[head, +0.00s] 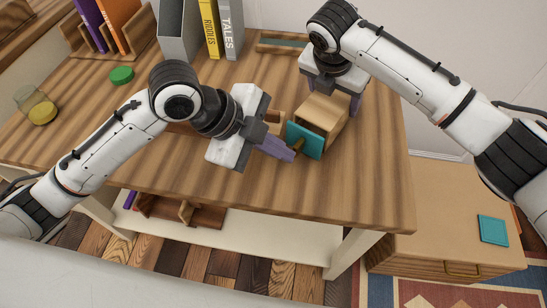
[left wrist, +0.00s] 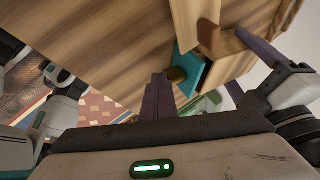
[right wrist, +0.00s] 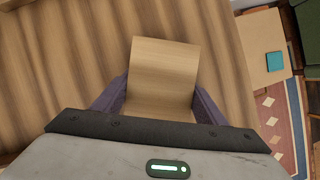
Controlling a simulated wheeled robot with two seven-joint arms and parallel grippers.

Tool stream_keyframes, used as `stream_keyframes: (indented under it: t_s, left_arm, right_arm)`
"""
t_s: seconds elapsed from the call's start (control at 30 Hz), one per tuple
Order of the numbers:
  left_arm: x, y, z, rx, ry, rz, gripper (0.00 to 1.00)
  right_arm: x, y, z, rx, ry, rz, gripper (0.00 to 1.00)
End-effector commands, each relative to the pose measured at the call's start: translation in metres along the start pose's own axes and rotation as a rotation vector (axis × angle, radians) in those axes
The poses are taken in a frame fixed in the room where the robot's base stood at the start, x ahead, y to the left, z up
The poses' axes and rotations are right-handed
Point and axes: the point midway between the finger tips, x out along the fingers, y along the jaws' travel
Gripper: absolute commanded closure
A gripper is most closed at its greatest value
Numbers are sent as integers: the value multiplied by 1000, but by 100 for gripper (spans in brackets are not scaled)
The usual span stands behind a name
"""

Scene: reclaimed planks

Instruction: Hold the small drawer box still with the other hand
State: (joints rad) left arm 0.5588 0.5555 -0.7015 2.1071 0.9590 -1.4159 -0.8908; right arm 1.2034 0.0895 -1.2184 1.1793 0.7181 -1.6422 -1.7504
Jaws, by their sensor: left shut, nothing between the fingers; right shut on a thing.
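The small drawer box (head: 325,113) is pale wood and stands on the wooden table. Its teal drawer front (head: 305,141) with a small knob faces my left gripper, and the drawer sits slightly out of the box. My right gripper (head: 330,92) holds the box from behind. In the right wrist view the box (right wrist: 163,80) lies between its two purple fingers. My left gripper (head: 291,152) is shut and empty, its fingertips close to the knob. In the left wrist view the knob (left wrist: 177,74) is just beyond the fingertips; I cannot tell whether they touch.
Folders and books (head: 209,28) stand at the back of the table (head: 373,170). A wooden cabinet (head: 440,205) with a teal square (head: 493,230) stands at the right. The table's front right is clear.

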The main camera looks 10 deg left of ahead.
Motion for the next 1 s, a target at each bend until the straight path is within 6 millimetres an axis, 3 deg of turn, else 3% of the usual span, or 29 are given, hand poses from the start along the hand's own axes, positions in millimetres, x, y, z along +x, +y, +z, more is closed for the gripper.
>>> stream_keyframes:
  t_s: [0.2,0.67,0.87,1.0]
  left_arm:
    - [10,-20,0,1,-1,-2,100]
    - [6,-14,1,0,-3,-6,100]
    - [-12,20,1,3,-4,2,100]
    - [-48,15,1,4,-6,-3,100]
  right_arm:
    - [-1,1,-1,-1,2,2,65]
    - [-2,3,-4,-6,7,6,65]
    - [-1,2,-3,-4,5,4,65]
    - [-1,1,-2,-2,3,2,65]
